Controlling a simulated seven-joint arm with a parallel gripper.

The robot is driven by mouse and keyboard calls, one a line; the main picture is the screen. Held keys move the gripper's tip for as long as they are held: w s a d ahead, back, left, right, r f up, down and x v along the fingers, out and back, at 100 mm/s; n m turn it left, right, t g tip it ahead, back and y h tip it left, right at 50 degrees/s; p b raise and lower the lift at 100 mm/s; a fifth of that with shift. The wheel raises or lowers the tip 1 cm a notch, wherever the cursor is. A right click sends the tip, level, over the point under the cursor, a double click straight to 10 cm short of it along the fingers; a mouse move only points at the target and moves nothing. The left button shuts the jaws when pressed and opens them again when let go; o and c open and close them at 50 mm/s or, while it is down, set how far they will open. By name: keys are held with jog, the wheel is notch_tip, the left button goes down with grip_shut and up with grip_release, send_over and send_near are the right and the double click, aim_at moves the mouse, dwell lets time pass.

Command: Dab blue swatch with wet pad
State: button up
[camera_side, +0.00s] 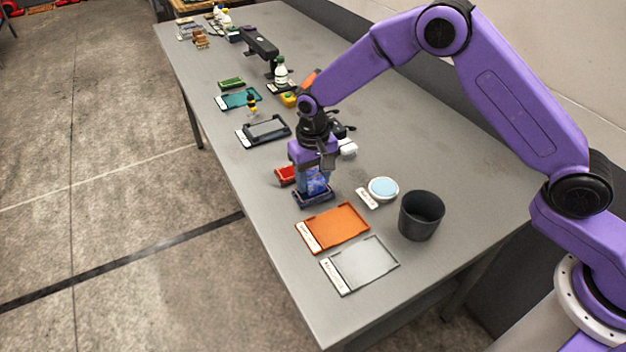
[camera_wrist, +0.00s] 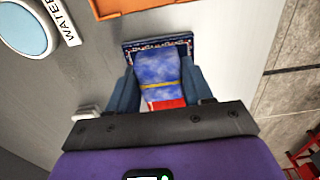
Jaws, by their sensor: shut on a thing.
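My gripper (camera_wrist: 165,92) is shut on a mottled blue piece, which shows between the fingers in the wrist view (camera_wrist: 160,72) and in the side view (camera_side: 317,183). A thin yellow band crosses it, and red shows below the band. I cannot tell whether this piece is the pad or the swatch. Close below it is a dark blue base with a patterned border (camera_side: 313,197), its far edge also visible in the wrist view (camera_wrist: 158,41). The gripper hides most of it, and contact is unclear. A white dish with a light blue disc (camera_side: 383,188), labelled WATER in the wrist view, stands to the right.
An orange tray (camera_side: 337,228) and a grey tray (camera_side: 362,264) lie in front, beside a dark cup (camera_side: 421,215). A red item (camera_side: 285,175) sits just left of my gripper. A black tray (camera_side: 263,131) and several bottles stand farther back. The table's left edge is near.

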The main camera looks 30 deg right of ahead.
jog(key=shift+r, duration=2.85)
jog(key=shift+f, duration=0.1)
jog(key=shift+f, duration=2.9)
jog(key=shift+f, duration=0.55)
jog(key=shift+r, duration=3.5)
